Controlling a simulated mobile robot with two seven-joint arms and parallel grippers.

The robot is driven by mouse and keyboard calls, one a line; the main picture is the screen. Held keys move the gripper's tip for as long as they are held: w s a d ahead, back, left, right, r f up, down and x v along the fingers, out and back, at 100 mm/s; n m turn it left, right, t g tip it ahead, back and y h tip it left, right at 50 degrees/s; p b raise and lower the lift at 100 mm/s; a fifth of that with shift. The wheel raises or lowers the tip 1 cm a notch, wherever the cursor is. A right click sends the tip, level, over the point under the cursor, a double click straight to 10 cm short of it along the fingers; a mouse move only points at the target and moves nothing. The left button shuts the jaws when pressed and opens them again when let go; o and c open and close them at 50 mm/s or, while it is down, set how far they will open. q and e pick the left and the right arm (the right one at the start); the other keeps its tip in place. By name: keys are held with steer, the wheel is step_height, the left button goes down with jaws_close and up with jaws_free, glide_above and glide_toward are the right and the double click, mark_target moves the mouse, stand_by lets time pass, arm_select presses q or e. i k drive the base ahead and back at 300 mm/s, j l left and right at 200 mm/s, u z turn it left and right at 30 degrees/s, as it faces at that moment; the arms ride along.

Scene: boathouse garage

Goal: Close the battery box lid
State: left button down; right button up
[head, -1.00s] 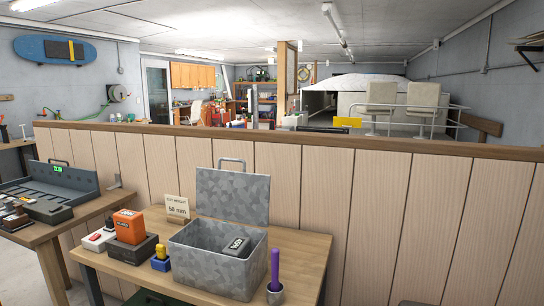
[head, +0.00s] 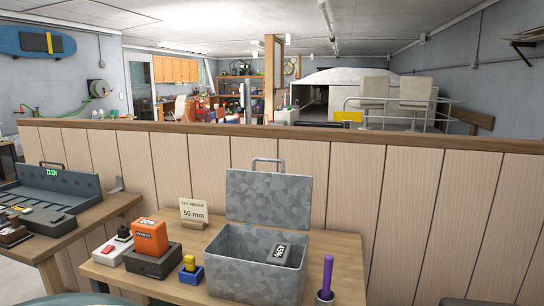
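The battery box (head: 253,280) is a grey mottled metal box on a wooden table in the head view. Its lid (head: 268,200) stands upright at the back, open, with a grey handle (head: 268,160) on its top edge. A dark battery (head: 273,251) with a white label lies inside the box. Neither of my grippers shows in the head view.
On the table (head: 345,262) stand an orange battery (head: 149,238) on a dark charger, a blue holder (head: 190,273), a sign (head: 193,213) and a purple stick (head: 327,277) in a cup. A wood-panelled partition rises behind. A second table with a grey tray (head: 70,183) is at left.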

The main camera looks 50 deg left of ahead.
mark_target(281, 199)
steer(key=k+j+z, duration=0.15)
steer(key=j, duration=0.2)
steer(key=k+j+z, duration=0.1)
steer(key=j, duration=0.2)
steer(key=k+j+z, duration=0.15)
steer(key=k+j, duration=0.2)
steer(key=j, duration=0.15)
steer(key=k+j, duration=0.2)
steer(key=j, duration=0.15)
steer(key=k+j+z, duration=0.1)
steer(key=k+j, duration=0.15)
steer(key=j, duration=0.15)
